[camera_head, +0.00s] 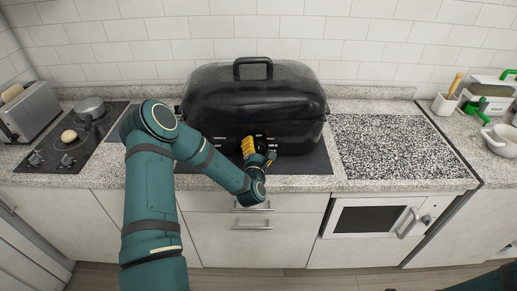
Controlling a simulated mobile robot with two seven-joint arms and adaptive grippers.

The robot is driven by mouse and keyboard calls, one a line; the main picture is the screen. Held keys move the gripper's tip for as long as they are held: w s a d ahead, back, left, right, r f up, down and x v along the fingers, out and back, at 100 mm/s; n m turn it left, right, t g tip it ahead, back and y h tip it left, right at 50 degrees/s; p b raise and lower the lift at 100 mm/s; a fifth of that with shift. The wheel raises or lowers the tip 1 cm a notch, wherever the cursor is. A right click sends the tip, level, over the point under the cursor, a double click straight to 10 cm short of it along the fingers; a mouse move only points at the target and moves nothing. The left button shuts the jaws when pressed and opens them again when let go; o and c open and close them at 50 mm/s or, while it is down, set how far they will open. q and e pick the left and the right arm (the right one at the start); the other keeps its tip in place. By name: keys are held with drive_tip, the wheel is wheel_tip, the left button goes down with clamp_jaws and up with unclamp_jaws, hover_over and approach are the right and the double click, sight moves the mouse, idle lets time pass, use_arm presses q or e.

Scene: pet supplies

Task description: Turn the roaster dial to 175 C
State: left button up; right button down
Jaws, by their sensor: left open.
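A large black roaster (220,98) with a domed lid and a top handle stands on the middle of the counter. White markings show along its lower front. Whether the fingers touch the roaster cannot be told. My right gripper is not in view.
A black hob (103,143) with a pot (90,107) is at left, beside a toaster (32,110). A speckled board (395,147) lies right of the roaster. A utensil crock (444,104) and white bowl (500,140) stand at far right. Drawers are below.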

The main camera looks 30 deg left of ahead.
use_arm(q)
drive_tip(key=c, duration=1.2)
